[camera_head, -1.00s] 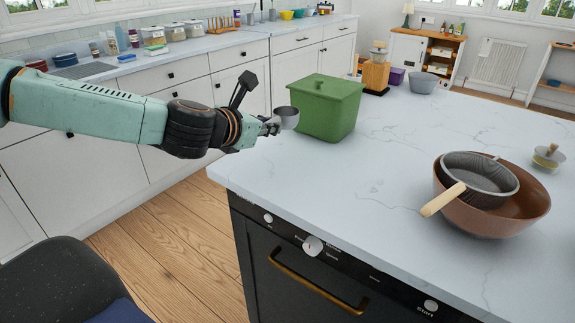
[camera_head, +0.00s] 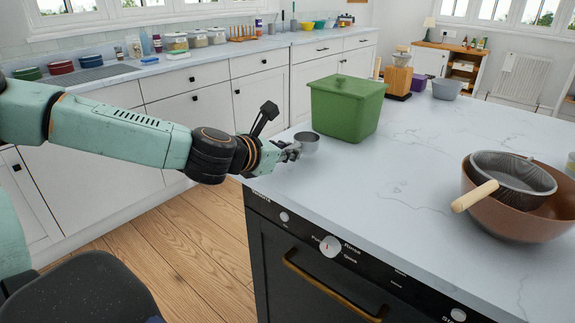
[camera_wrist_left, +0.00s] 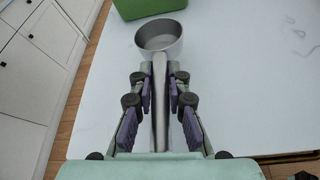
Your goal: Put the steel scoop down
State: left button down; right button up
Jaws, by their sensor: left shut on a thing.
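The steel scoop (camera_head: 308,141) is a small grey round cup with a straight handle. My left gripper (camera_head: 287,152) is shut on its handle near the left corner of the white island counter (camera_head: 400,185). In the left wrist view the scoop's cup (camera_wrist_left: 159,38) opens upward, and its handle runs back between the finger pads of my left gripper (camera_wrist_left: 160,92). The scoop is low over or on the counter; I cannot tell whether it touches. My right gripper is not in view.
A green bin (camera_head: 346,108) stands just beyond the scoop. A brown bowl (camera_head: 520,218) holding a grey sieve (camera_head: 512,178) with a wooden handle sits at the right. The counter between them is clear. A dark appliance (camera_head: 330,275) is below the front edge.

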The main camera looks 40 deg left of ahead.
pick_arm(q)
notch_tip(320, 180, down, 3)
jog(key=shift+w+r+b, duration=0.1)
jog(key=shift+w+b, duration=0.05)
jog(key=shift+b, duration=0.5)
jog(key=shift+r, duration=0.1)
jog(key=c, duration=1.3)
grip_release()
